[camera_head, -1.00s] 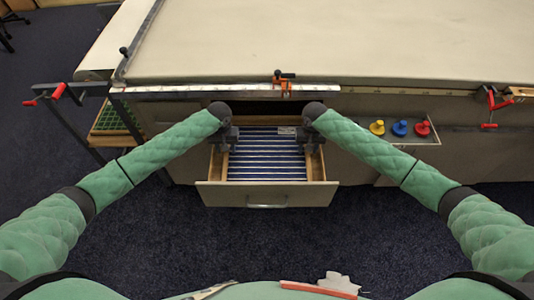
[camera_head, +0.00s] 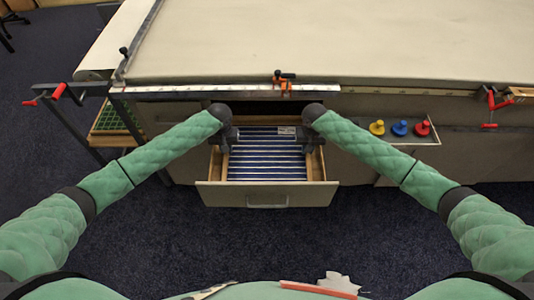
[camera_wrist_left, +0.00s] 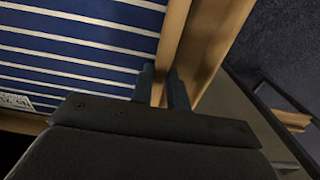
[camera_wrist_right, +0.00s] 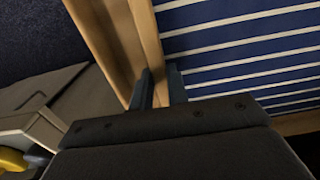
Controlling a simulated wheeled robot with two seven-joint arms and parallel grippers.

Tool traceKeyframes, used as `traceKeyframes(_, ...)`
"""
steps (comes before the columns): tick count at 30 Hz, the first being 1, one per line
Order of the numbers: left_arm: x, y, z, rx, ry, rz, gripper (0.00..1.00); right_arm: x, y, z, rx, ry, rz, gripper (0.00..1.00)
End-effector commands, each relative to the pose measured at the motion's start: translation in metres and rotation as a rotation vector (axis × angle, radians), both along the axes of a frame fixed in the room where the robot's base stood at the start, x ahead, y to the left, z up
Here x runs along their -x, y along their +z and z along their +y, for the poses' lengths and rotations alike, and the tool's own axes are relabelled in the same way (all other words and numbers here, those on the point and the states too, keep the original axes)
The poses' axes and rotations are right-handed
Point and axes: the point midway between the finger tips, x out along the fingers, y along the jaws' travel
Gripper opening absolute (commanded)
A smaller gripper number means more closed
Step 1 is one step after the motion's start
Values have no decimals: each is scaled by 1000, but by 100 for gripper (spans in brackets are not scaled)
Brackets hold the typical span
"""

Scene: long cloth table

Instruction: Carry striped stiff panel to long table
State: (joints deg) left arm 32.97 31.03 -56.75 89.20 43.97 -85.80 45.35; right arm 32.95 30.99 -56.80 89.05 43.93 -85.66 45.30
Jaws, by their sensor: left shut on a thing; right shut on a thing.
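The striped stiff panel (camera_head: 267,158), blue with white stripes and a small pale label at its far edge, lies flat within the open drawer (camera_head: 267,196). My left gripper (camera_head: 230,143) is shut at the panel's left edge. In the left wrist view its fingers (camera_wrist_left: 162,88) straddle that edge beside the wooden drawer side. My right gripper (camera_head: 305,142) is shut at the right edge; its fingers (camera_wrist_right: 160,88) show likewise in the right wrist view. The exact contact between fingers and panel is hard to see. The long table (camera_head: 330,40) stands above and behind the drawer.
An orange clamp (camera_head: 284,84) sits on the table's front edge above the drawer, and a red clamp (camera_head: 491,105) is further right. Yellow, blue and red knobs (camera_head: 400,128) stand on a shelf at right. A green-gridded tray (camera_head: 115,117) is at left. The tabletop looks clear.

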Motion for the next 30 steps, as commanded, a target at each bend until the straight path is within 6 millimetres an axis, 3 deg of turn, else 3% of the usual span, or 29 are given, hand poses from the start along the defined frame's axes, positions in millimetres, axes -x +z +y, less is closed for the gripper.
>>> traceKeyframes(21, 0, 47, 1, -1, 1, 0, 0, 0, 47, -1, 1, -1, 0, 0)
traceKeyframes(30, 0, 50, 1, -1, 1, 0, 0, 0, 50, -1, 1, -1, 0, 0)
